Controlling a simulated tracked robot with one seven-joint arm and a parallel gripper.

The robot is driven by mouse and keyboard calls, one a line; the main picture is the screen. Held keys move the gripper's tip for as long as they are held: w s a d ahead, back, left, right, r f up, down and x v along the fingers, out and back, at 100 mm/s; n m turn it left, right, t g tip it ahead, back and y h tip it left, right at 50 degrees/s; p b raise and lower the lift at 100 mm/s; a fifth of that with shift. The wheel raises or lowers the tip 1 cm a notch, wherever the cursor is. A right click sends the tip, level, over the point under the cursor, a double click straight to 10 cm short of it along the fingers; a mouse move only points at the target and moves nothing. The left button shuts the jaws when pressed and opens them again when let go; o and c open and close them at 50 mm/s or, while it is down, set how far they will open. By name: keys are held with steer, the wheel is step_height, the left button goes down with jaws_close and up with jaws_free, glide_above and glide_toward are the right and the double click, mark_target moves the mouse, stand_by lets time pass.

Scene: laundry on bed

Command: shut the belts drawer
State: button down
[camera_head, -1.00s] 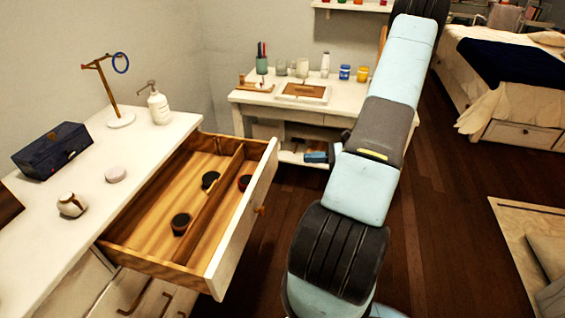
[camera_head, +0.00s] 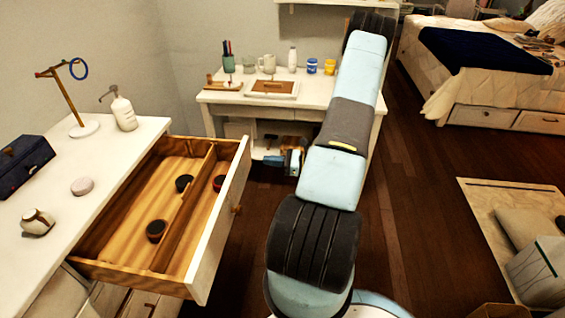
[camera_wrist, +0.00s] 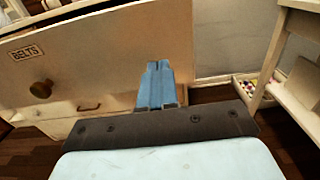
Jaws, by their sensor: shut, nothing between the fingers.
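The belts drawer (camera_head: 222,215) is pulled out from the white dresser at left in the head view. Its wooden inside has a divider, and several dark rolled items (camera_head: 156,230) lie in it. In the wrist view the drawer front (camera_wrist: 110,60) bears a BELTS label (camera_wrist: 26,53) and a round knob (camera_wrist: 41,89). My gripper (camera_wrist: 158,68) is shut and empty, with its fingertips over the right part of the front in the picture; I cannot tell whether they touch it.
The dresser top (camera_head: 105,165) holds a pump bottle (camera_head: 123,112), a ring stand (camera_head: 82,127), a dark blue box (camera_head: 22,165) and small round items. A white desk (camera_head: 320,103) stands behind. Dark wooden floor (camera_head: 400,210) lies open at right, before the bed (camera_head: 490,90).

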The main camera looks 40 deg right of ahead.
mark_target(248, 158)
steer(key=x, duration=0.5)
steer(key=shift+w+a, duration=0.15)
steer(key=shift+a, duration=0.05)
steer(key=shift+w, duration=0.1)
